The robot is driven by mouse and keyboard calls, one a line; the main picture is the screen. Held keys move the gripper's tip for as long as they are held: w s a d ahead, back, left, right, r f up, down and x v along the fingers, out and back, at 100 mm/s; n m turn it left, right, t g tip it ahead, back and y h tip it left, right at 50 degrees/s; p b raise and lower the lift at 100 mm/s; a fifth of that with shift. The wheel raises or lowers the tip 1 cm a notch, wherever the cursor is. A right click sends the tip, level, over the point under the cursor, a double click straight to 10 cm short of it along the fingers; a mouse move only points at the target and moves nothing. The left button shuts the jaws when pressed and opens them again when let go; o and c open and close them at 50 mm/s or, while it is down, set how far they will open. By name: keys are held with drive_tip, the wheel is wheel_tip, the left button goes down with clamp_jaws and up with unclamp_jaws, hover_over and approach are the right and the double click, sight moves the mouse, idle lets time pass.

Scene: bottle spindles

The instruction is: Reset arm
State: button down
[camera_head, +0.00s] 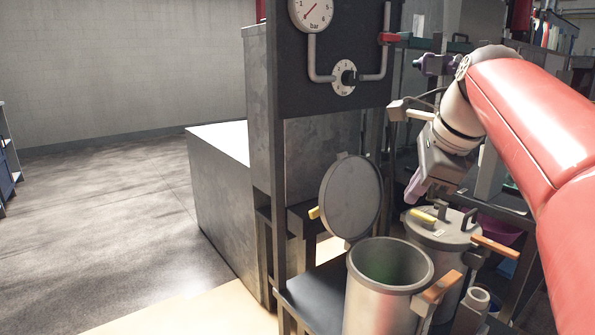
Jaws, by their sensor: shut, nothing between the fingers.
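My red arm (535,130) reaches in from the right edge, with its wrist bent down. My gripper (413,190) hangs from the grey wrist, its purple fingertips pointing down and to the left. The fingers are shut and look empty. The gripper appears above the lidded grey pot (436,233) and to the right of the round raised lid (349,197). The far side of the fingers is hidden.
An open metal pot (392,263) with an orange handle (440,286) stands in front of the lidded one. A dark panel with a pressure gauge (311,12), dial (344,77) and pipes rises behind. A grey cabinet (222,190) stands left; the floor (100,210) beyond is clear.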

drive_tip(key=s+a+f+n+h, duration=0.1)
drive_tip(key=s+a+f+n, duration=0.1)
drive_tip(key=s+f+n, duration=0.7)
drive_tip(key=s+a+f+n+h, duration=0.1)
drive_tip(key=s+a+f+n, duration=0.1)
drive_tip(key=s+f+n, duration=0.8)
wheel_tip(320, 180, down, 4)
drive_tip(key=shift+r+n+t, duration=0.2)
drive_tip(key=shift+n+t, duration=0.1)
drive_tip(key=shift+n, duration=0.4)
